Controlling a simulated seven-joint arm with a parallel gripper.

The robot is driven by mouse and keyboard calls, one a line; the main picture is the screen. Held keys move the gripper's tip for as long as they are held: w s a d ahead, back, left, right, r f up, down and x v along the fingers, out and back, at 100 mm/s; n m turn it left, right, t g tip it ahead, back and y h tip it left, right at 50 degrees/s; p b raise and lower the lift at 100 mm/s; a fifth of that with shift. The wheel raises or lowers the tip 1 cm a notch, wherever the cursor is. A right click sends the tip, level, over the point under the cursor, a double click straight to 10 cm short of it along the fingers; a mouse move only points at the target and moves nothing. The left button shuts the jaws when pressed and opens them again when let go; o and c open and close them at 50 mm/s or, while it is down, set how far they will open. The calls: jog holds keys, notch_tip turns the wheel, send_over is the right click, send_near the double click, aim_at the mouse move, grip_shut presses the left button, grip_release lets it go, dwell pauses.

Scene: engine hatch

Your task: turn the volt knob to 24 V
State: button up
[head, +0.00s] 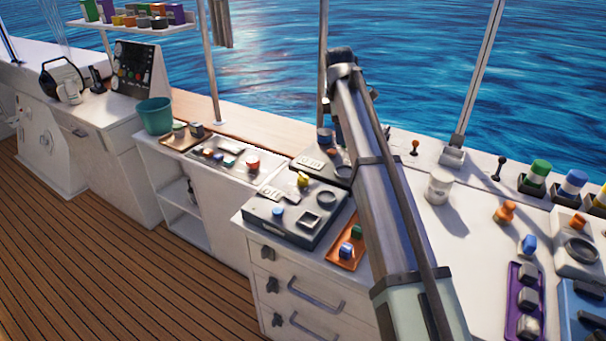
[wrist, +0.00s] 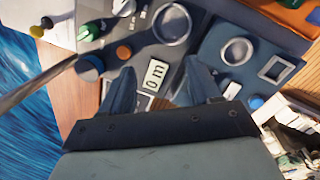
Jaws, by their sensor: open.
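I cannot tell which control is the volt knob, as no volt marking is readable. An orange knob (wrist: 124,52), a blue knob (wrist: 90,67) and a green knob (wrist: 88,32) lie to the left of the fingers. A nearer dark box carries a yellow knob (head: 303,180) and a blue knob (head: 278,214).
An orange tray (head: 336,262) with small blocks sits beside the dark box. A white cup (head: 438,187) and several knobs and levers stand to the right of my arm. A green bucket (head: 155,116) is on the left counter. The wooden floor (head: 90,240) is clear.

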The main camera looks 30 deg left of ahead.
aim_at(303, 174)
jog(key=s+a+r+n+g, duration=0.1)
jog(key=s+a+n+g, duration=0.15)
jog(key=s+a, duration=0.55)
jog(key=shift+n+t, duration=0.25)
jog(key=shift+t, duration=0.1)
jog(key=f, duration=0.4)
jog(key=s+d+f, duration=0.1)
jog(key=f, duration=0.3)
jog(key=s+f, duration=0.1)
jog(key=f, duration=0.4)
jog(key=shift+d+f, duration=0.1)
jog(key=shift+d, duration=0.25)
jog(key=shift+c, duration=0.3)
jog(key=c, duration=0.9)
jog(key=shift+c, duration=0.2)
